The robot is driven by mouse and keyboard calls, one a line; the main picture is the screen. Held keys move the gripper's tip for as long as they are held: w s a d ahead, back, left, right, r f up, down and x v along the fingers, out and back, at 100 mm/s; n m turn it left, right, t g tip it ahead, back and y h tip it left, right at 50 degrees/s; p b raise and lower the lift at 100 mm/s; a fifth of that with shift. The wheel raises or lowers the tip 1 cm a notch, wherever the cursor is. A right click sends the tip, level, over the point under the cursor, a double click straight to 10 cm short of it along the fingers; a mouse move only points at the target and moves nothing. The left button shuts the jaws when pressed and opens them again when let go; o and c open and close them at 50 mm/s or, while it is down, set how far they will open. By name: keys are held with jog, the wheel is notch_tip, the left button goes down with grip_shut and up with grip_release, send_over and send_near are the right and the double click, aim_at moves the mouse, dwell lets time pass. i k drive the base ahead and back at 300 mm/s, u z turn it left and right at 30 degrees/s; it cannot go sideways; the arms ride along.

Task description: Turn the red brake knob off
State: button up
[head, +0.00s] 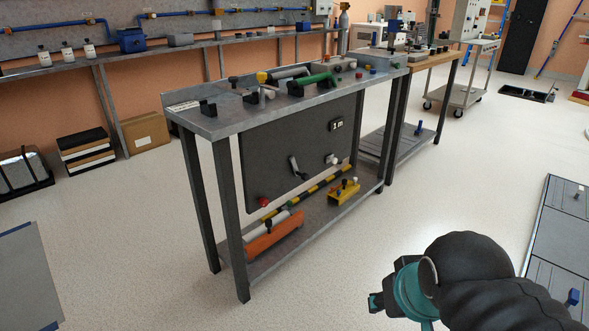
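A small red knob (263,202) sits at the lower left of the dark panel (290,135) hung under the grey metal bench. The panel also bears a grey lever (294,166), a pale knob (331,159) and a small switch plate (337,124). My gripper (374,302) is at the lower right of the head view, in front of the bench and well apart from the red knob. Its fingers are small and dark here, and I cannot tell whether they are open. No held thing shows.
The bench top (222,123) carries several clamps and tools, including a green one (312,83). Its lower shelf (318,223) holds an orange tool (272,235) and a yellow block (344,192). Bench legs flank the panel. The floor (165,255) before it is clear.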

aim_at(263, 201)
jog(key=u, duration=1.5)
jog(key=k, duration=0.85)
jog(key=z, duration=1.65)
jog(key=i, duration=0.5)
